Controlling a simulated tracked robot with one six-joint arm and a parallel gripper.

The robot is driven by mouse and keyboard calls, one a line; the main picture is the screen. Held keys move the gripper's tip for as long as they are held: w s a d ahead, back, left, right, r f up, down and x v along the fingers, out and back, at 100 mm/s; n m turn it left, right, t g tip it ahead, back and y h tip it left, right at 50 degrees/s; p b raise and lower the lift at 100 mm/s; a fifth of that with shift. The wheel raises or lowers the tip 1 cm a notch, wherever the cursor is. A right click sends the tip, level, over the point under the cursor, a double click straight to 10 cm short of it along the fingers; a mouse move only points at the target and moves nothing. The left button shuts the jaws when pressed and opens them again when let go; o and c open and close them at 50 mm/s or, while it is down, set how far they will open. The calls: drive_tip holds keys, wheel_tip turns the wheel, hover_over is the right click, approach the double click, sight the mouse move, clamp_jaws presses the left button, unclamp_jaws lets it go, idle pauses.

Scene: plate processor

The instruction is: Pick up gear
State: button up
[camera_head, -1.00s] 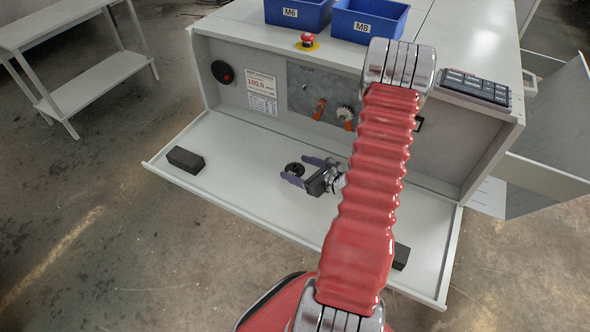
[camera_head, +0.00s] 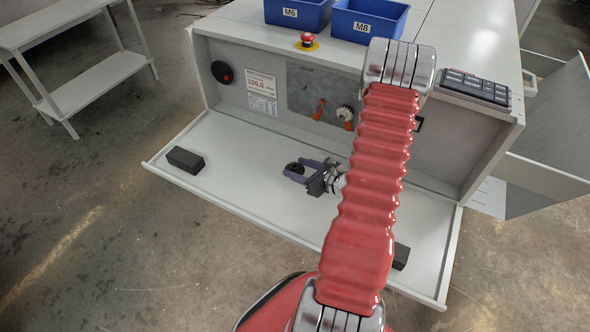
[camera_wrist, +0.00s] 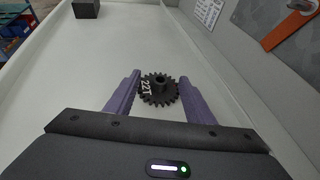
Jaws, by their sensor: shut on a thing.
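A small black gear (camera_head: 293,167), marked "22T" in the wrist view (camera_wrist: 158,90), lies flat at the lowered shelf (camera_head: 235,180) of the grey machine. My gripper (camera_head: 295,170) has its two purple fingers on either side of the gear, shut on it. In the wrist view my gripper (camera_wrist: 160,79) holds the gear between the fingertips, with its toothed rim and raised hub showing. Whether the gear touches the shelf is unclear.
A black block (camera_head: 185,160) sits on the shelf's left side, another (camera_head: 400,257) at its right front. The back panel (camera_head: 320,92) has orange-handled parts. Blue bins (camera_head: 368,20) and a red button (camera_head: 307,38) are on top. The shelf around the gear is clear.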

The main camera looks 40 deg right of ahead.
sight(298, 172)
drive_tip(key=shift+r, duration=0.1)
wheel_tip(298, 172, up, 10)
idle(0.9)
idle(0.5)
drive_tip(key=w+a+r+n+y, duration=0.2)
drive_tip(key=w+a+r, duration=0.8)
drive_tip(key=w+a, duration=0.4)
drive_tip(key=w+a+r, duration=0.2)
drive_tip(key=a+r, duration=0.4)
drive_tip(key=a, duration=0.3)
drive_tip(key=w+a+r+y, duration=0.1)
drive_tip(key=w+a+r, duration=0.2)
drive_tip(key=a+r, duration=0.3)
drive_tip(key=a, duration=0.3)
drive_tip(key=shift+w+a+n+g, duration=0.25)
drive_tip(key=shift+w+n+g, duration=0.05)
drive_tip(key=shift+w+n, duration=0.1)
drive_tip(key=shift+s, duration=0.15)
